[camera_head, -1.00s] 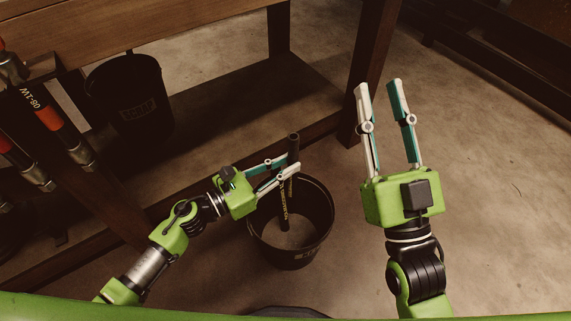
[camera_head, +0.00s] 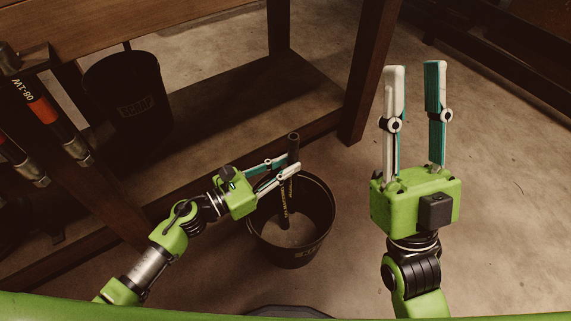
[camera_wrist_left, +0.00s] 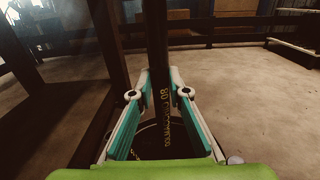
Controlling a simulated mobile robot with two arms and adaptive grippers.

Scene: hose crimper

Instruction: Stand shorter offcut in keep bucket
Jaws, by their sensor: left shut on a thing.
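A dark hose offcut (camera_head: 286,190) with yellow lettering stands nearly upright, its lower part inside the black bucket (camera_head: 322,232) on the floor. My left gripper (camera_head: 295,165) is shut on the offcut near its upper part, above the bucket's rim. In the left wrist view the offcut (camera_wrist_left: 158,60) runs upright between the fingers of the left gripper (camera_wrist_left: 160,85). Whether its lower end touches the bucket floor I cannot tell. My right gripper (camera_head: 415,75) is open and empty, to the right of the bucket.
A second black bucket marked SCRAP (camera_head: 128,100) is at the left, by the wooden bench (camera_head: 190,30). Hoses with metal fittings (camera_head: 45,112) hang at the far left. A bench leg (camera_head: 370,75) stands behind the bucket. The floor at the right is clear.

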